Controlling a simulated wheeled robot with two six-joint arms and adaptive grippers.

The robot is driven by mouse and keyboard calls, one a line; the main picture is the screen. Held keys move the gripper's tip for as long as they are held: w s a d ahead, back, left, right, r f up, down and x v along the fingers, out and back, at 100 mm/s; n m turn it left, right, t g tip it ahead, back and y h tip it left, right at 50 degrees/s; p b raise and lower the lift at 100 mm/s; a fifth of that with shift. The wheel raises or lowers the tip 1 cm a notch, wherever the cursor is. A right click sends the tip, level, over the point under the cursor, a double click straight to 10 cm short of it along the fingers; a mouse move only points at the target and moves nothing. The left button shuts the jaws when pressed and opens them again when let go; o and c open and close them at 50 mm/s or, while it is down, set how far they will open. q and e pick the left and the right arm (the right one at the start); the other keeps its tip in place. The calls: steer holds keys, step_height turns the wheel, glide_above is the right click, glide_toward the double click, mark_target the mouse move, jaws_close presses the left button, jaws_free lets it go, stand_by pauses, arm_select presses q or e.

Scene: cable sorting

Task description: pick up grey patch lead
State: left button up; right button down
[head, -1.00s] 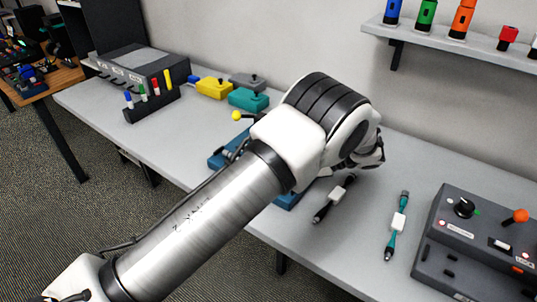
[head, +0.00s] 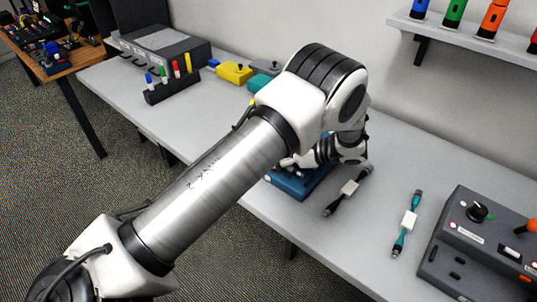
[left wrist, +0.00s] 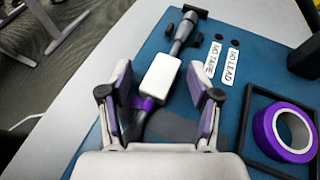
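The grey patch lead (left wrist: 183,45), with a white block (left wrist: 160,76) on it and a purple band near its lower end, lies over a blue board in the left wrist view. My left gripper (left wrist: 162,100) is open, with one finger on each side of the lead near the white block. No firm contact shows. The lead's near end is hidden by the gripper. In the head view my arm covers the lead and most of the gripper. My right gripper is not in view.
The blue board (head: 300,186) carries labels and a purple tape roll (left wrist: 285,132) in a black frame. A black lead (head: 349,188) and a teal lead (head: 408,222) lie to the right, before a grey control box (head: 485,245). Marker rack (head: 172,90) stands at left.

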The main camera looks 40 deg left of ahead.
arm_select(q)
jaws_close()
